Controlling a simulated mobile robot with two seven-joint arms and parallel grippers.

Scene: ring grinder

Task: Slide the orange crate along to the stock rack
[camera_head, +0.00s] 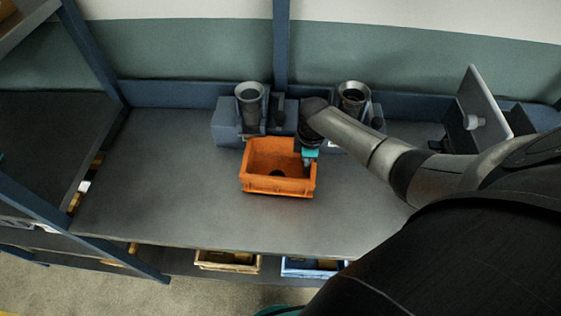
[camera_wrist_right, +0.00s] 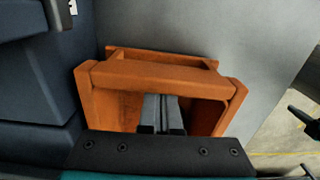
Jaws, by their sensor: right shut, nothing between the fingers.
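The orange crate (camera_head: 268,186) stands upright on the grey bench, left of the middle in the head view. It also fills the middle of the right wrist view (camera_wrist_right: 160,78). My right gripper (camera_head: 307,162) reaches down at the crate's right side, with its fingers shut and empty. In the right wrist view the shut fingers (camera_wrist_right: 163,110) show against the crate's open inside; I cannot tell whether they touch a wall. A rack with blue posts and dark shelves (camera_head: 45,130) at the left looks like the stock rack. My left gripper is not in view.
Two grey machines with round cups (camera_head: 250,100) (camera_head: 352,98) stand along the bench's back, close behind the crate. The bench top (camera_head: 150,170) left of the crate is clear. A yellow bin (camera_head: 227,268) and a blue bin (camera_head: 300,273) sit below the front edge.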

